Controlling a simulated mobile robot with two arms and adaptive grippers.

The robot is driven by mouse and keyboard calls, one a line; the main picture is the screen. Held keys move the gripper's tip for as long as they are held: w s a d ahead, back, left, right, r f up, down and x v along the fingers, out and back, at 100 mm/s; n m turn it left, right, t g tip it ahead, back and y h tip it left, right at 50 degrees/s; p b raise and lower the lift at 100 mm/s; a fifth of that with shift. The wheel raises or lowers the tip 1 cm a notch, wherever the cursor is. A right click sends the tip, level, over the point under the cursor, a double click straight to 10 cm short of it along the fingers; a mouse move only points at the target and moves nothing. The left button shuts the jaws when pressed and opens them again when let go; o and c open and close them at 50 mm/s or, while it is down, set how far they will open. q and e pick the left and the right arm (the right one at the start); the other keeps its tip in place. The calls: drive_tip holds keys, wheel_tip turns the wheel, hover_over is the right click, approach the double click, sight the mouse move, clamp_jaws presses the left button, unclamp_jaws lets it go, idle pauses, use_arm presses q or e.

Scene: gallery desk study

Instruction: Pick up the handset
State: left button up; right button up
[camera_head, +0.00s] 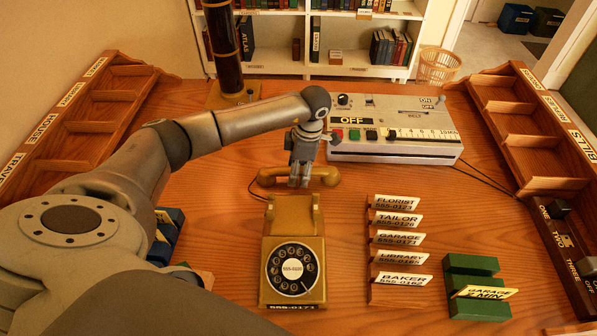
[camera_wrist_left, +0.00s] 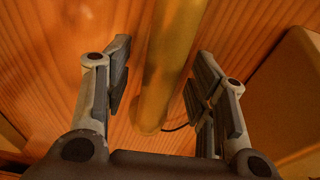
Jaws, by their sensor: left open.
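The handset (camera_head: 327,175) is a mustard-gold bar with rounded ends. It lies crosswise just behind the gold rotary telephone (camera_head: 292,236), apart from its cradle in the head view. My left gripper (camera_head: 300,181) points down over the middle of the handset and hides part of it. In the left wrist view, the handset (camera_wrist_left: 172,62) runs between the open fingers of my left gripper (camera_wrist_left: 163,70), with a visible gap on both sides. Whether the handset touches the desk is hard to tell. My right gripper is not in view.
A grey control box (camera_head: 392,143) stands behind to the right. Name cards (camera_head: 398,237) and a green block (camera_head: 472,285) stand right of the telephone. Wooden racks (camera_head: 110,110) line the desk sides. A dark cylinder on a stand (camera_head: 224,50) rises behind the arm.

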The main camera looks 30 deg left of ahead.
use_arm(q)
clamp_jaws()
drive_tip(key=shift+r, duration=0.15)
